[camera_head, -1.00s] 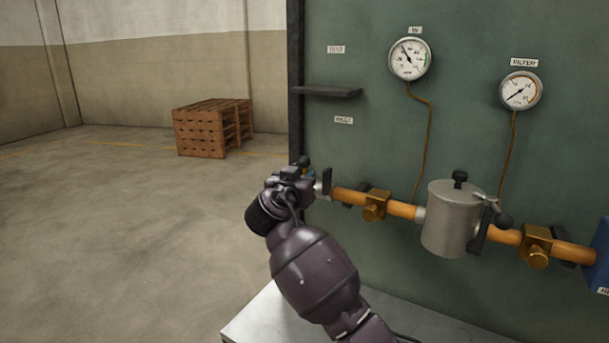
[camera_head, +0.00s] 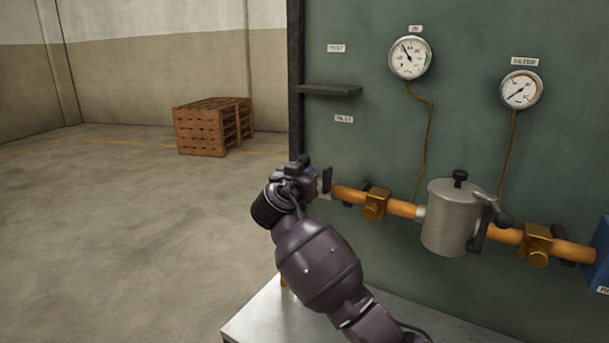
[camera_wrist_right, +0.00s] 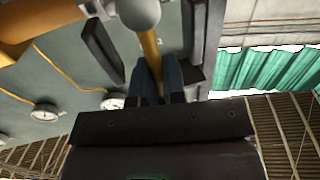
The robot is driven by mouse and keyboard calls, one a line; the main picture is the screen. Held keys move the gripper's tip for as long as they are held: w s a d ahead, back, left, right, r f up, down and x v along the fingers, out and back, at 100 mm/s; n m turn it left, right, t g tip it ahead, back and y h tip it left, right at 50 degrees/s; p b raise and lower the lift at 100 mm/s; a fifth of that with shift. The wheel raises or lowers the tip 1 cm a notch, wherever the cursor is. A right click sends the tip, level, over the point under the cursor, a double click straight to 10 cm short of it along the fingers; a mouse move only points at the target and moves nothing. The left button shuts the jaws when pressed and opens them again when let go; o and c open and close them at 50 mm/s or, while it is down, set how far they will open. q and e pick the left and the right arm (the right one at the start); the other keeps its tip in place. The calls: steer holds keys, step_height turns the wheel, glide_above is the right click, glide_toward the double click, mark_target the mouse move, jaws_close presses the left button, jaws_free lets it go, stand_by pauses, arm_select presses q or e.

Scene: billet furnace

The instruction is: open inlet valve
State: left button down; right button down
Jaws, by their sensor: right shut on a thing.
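The inlet valve is at the left end of the orange pipe (camera_head: 350,194) and is mostly hidden behind my right gripper (camera_head: 314,176) in the head view. In the right wrist view, my gripper's dark blue fingers (camera_wrist_right: 164,84) are closed around a narrow yellow lever (camera_wrist_right: 150,58), which I take for the valve's handle. A pale round valve part (camera_wrist_right: 139,12) is just beyond it. My left gripper is not in view.
A grey filter pot (camera_head: 452,217) and brass fittings (camera_head: 374,204) sit along the pipe to the right. Two gauges (camera_head: 410,58) and a small dark shelf (camera_head: 328,91) are on the green panel. The floor at left is open up to a wooden pallet stack (camera_head: 213,127).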

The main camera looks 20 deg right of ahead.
steer(key=shift+w+a+n, duration=0.1)
steer(key=shift+n, duration=0.2)
steer(key=shift+w+a+n+p, duration=0.1)
steer(key=shift+w+n+p, duration=0.1)
steer(key=shift+n+p, duration=0.2)
steer(key=shift+f, duration=0.1)
steer(key=c, duration=1.3)
jaws_free()
steer(key=shift+o, duration=0.4)
